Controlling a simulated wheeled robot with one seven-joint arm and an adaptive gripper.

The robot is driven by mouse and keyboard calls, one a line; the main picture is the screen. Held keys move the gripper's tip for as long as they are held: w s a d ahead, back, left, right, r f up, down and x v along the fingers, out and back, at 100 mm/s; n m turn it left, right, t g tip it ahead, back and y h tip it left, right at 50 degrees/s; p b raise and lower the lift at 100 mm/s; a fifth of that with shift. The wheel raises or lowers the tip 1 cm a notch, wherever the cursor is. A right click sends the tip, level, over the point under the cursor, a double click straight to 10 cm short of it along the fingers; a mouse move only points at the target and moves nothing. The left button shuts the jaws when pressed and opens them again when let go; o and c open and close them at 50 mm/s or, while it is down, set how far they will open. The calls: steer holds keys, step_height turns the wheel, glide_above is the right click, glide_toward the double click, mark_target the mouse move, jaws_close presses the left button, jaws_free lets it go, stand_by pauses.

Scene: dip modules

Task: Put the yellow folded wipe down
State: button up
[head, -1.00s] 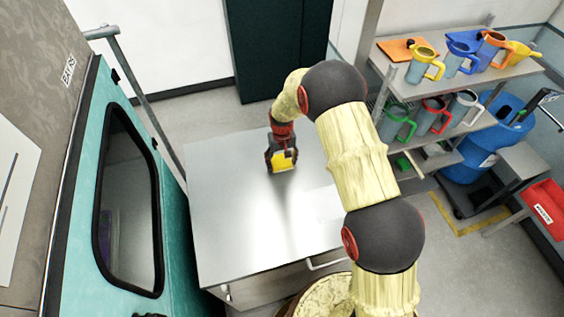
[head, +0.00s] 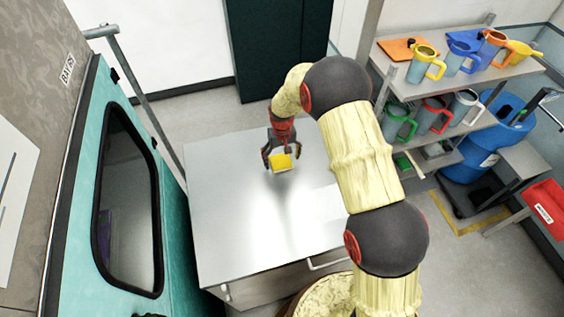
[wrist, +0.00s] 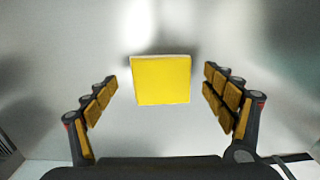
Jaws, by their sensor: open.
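The yellow folded wipe (head: 282,163) lies on the bare metal table (head: 235,215), toward its far side. It is a small yellow block with a pale edge along its top in the wrist view (wrist: 162,80). My gripper (head: 281,154) is over the table at the wipe. In the wrist view, my gripper (wrist: 160,100) has its fingers spread wide, with a clear gap on each side of the wipe. Neither finger touches it.
The table top around the wipe is clear. A teal cabinet (head: 85,215) with a dark window stands at the left. A shelf rack (head: 465,85) with coloured jugs stands at the right, near a blue barrel (head: 470,165) and a red bin (head: 546,205).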

step_height(320, 180, up, 11)
steer(key=b, duration=0.1)
step_height(320, 180, up, 11)
steer(key=t, duration=0.1)
glide_above(282, 163)
steer(key=s+d, duration=0.4)
steer(key=s, duration=0.1)
steer(key=s+d+r+m+t, duration=0.15)
steer(key=s+d+r, duration=0.25)
steer(key=s+r, duration=0.6)
steer(key=s+d+r+t, duration=0.1)
steer(key=s+d+r, duration=0.1)
steer(key=s, duration=0.7)
steer(key=s+d+r+t, duration=0.2)
steer(key=s+d+r, duration=0.1)
steer(key=s, duration=0.7)
steer(key=shift+r+m, duration=0.2)
steer(key=shift+m, duration=0.25)
steer(key=shift+f, duration=0.1)
step_height(282, 163, down, 20)
steer(key=b, duration=2)
steer(key=shift+r, duration=0.25)
